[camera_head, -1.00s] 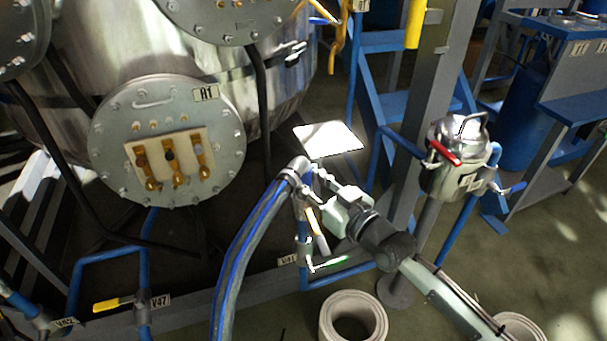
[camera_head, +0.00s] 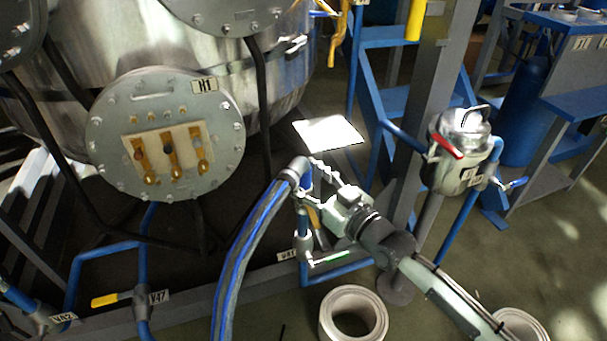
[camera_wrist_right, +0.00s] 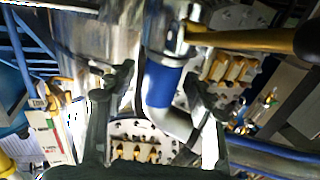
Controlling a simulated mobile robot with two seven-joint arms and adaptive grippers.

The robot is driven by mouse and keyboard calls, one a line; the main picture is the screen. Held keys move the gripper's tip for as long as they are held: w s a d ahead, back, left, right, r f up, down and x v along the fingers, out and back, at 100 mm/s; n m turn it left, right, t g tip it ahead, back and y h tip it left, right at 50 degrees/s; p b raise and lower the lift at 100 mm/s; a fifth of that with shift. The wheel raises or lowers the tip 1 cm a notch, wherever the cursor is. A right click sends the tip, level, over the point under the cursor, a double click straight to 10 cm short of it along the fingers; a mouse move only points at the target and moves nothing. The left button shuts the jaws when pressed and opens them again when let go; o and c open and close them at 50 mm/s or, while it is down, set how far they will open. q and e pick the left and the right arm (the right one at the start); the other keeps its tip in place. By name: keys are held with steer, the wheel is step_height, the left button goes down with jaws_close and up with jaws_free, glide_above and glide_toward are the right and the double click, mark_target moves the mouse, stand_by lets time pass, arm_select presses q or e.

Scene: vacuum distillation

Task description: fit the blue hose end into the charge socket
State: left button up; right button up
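The grey hose with blue stripes (camera_head: 246,250) rises from the bottom of the head view and bends over at its top. Its end, with a metal collar (camera_head: 296,172), is beside my right gripper (camera_head: 314,182). In the right wrist view a blue-banded, pale elbow piece (camera_wrist_right: 160,88), seemingly the hose end, lies between the two dark fingers of my right gripper (camera_wrist_right: 160,82). The fingers are apart, with visible gaps beside the blue band, and look open around it. I cannot make out the charge socket with certainty. My left gripper is out of view.
A steel vessel with a round flange (camera_head: 118,178) stands at the left. A valve with a green-tipped handle (camera_head: 322,259) is just below my right gripper. A grey post (camera_head: 433,90) and metal canister (camera_head: 461,150) stand right. A white ring (camera_head: 353,318) lies on the floor.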

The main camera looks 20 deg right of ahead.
steer(key=shift+f, duration=0.15)
steer(key=shift+s+d, duration=0.2)
steer(key=shift+s, duration=0.3)
steer(key=v, duration=1.1)
